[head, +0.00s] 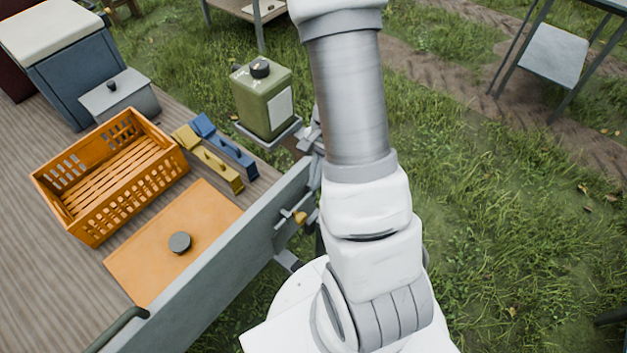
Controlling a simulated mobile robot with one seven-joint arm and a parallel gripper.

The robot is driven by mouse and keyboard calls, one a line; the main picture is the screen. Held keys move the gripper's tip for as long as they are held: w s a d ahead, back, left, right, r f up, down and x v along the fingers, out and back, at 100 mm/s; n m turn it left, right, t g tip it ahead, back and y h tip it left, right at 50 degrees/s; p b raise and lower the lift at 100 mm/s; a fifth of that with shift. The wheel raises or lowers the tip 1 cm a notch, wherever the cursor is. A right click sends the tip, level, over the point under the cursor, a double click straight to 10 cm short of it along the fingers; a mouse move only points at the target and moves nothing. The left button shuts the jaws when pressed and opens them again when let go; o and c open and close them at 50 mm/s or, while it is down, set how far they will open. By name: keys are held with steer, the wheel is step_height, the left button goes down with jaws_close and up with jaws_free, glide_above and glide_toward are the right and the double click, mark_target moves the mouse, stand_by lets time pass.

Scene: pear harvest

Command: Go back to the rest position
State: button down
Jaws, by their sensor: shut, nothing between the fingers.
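My white and grey arm rises from its base at the bottom centre and runs up out of the top of the head view. My gripper is outside the picture, so its fingers are hidden. The rest position itself is not marked by anything in view. No pear shows in this view.
An empty orange crate (150,190), an orange board (150,250) with a dark round knob (180,242), and yellow (215,163) and blue (225,145) tools lie on the wooden bed. A green canister (255,115) stands by the arm. Open grass (510,230) lies right.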

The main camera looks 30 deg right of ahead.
steer(key=shift+d+r, duration=0.2)
steer(key=shift+r, duration=0.45)
steer(key=shift+w, duration=0.1)
steer(key=a+r+n+t, duration=0.1)
steer(key=a+r+n, duration=0.3)
steer(key=r, duration=0.4)
steer(key=a+r+n+t, duration=0.2)
steer(key=a+r+n, duration=0.1)
steer(key=r, duration=0.5)
steer(key=s+a+r+n+t+h, duration=0.2)
steer(key=s+r+n, duration=0.5)
steer(key=r, duration=0.5)
steer(key=shift+s+a+t+h, duration=0.35)
steer(key=shift+a+t+h, duration=0.05)
steer(key=shift+a+t, duration=0.45)
steer(key=shift+a, duration=0.2)
